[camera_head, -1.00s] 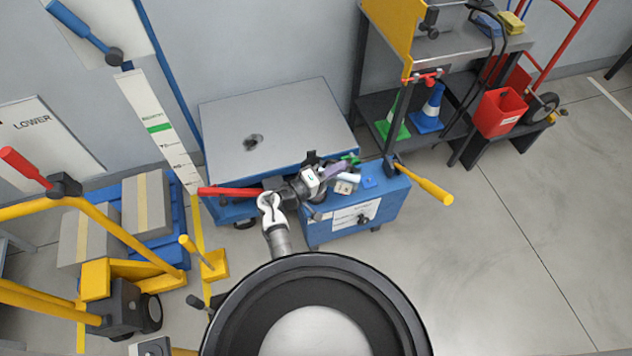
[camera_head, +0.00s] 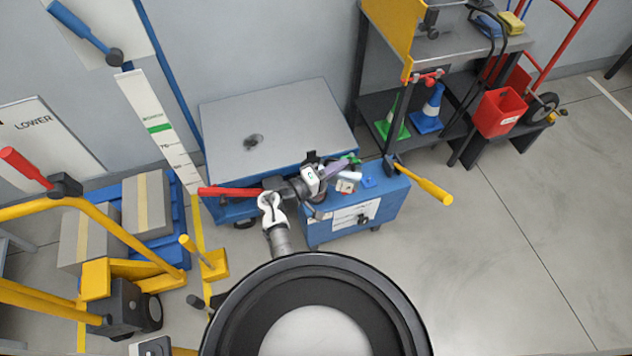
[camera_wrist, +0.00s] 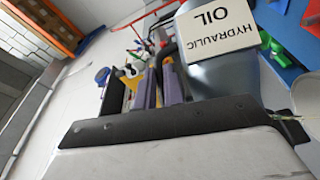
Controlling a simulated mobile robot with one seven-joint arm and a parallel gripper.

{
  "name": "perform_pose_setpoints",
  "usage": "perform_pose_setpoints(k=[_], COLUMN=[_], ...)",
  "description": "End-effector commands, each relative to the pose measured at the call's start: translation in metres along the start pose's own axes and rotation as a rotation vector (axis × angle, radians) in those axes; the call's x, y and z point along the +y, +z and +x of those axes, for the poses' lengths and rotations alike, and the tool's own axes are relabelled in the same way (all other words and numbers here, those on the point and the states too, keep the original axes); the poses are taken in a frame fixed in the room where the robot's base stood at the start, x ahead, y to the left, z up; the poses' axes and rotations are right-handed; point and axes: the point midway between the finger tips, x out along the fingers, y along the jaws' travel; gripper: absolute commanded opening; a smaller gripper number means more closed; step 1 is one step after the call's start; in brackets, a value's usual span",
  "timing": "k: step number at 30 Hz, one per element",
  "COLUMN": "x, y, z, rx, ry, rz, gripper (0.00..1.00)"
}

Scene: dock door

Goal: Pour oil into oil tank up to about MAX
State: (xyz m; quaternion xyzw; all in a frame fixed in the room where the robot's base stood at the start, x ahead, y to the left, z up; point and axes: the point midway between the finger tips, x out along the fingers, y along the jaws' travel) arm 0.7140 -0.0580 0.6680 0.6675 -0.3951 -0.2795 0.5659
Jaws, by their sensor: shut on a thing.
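A grey oil jug with a white "HYDRAULIC OIL" label (camera_wrist: 215,25) fills the upper right of the wrist view. My gripper's purple-grey fingers (camera_wrist: 160,88) are beside it, and I take it as shut on the jug; the contact itself is not clear. In the head view my gripper (camera_head: 334,172) is above the top of a blue cabinet (camera_head: 393,212) with a white label on its front, which looks like the oil tank. My wrist partly covers the cabinet's top. The tank's opening, MAX mark and oil level cannot be made out.
A grey lift platform (camera_head: 285,125) stands behind the cabinet, with a red lever (camera_head: 230,192) in front of it. A yellow-handled lever (camera_head: 430,184) sticks out at the cabinet's right. A bench with a red bin (camera_head: 500,112) stands at back right. Floor at right is clear.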

Motion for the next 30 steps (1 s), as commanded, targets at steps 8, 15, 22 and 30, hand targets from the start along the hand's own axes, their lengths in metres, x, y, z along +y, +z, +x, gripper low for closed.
perform_pose_setpoints(k=[8,15,22,30], x=[0.005,0.009,0.013,0.017], y=[-0.002,-0.004,-0.006,-0.008], z=[-0.001,-0.001,-0.002,-0.003], rx=[0.003,0.006,0.009,0.012], ry=[0.013,0.023,0.034,0.044], rz=[-0.01,-0.021,-0.032,-0.042], gripper=[0.0,0.0,0.0,0.0])
